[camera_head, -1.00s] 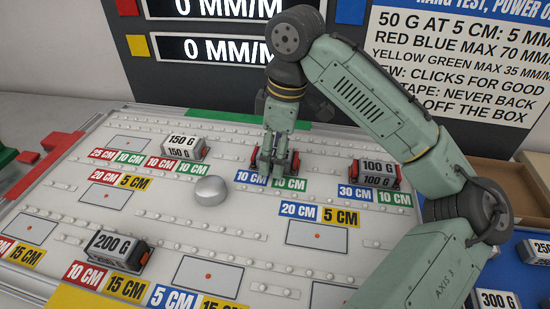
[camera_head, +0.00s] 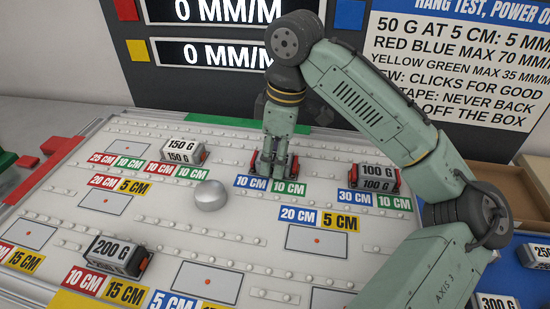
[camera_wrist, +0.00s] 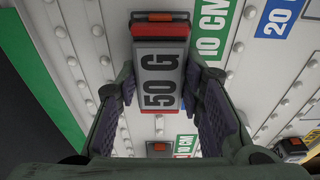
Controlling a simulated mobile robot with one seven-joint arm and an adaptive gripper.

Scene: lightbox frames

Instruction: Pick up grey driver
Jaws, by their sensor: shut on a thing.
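My gripper (camera_head: 273,170) is low over the white board at the back middle. In the wrist view its two fingers (camera_wrist: 160,88) lie along both sides of a grey block marked 50 G (camera_wrist: 160,62), with dark and red ends, and are shut on it. In the head view the fingers hide most of this block, and only its red ends (camera_head: 294,163) show. I cannot tell whether the block touches the board. I cannot make out a thing that is clearly a driver. A smooth grey dome (camera_head: 210,195) stands on the board left of my gripper.
Other grey blocks marked 150 G (camera_head: 183,150), 100 G (camera_head: 376,178) and 200 G (camera_head: 118,255) stand on the board (camera_head: 160,225). Low studded rails cross it. A display panel (camera_head: 225,80) rises behind. A cardboard box (camera_head: 497,185) is at the right. Outlined spots in front are bare.

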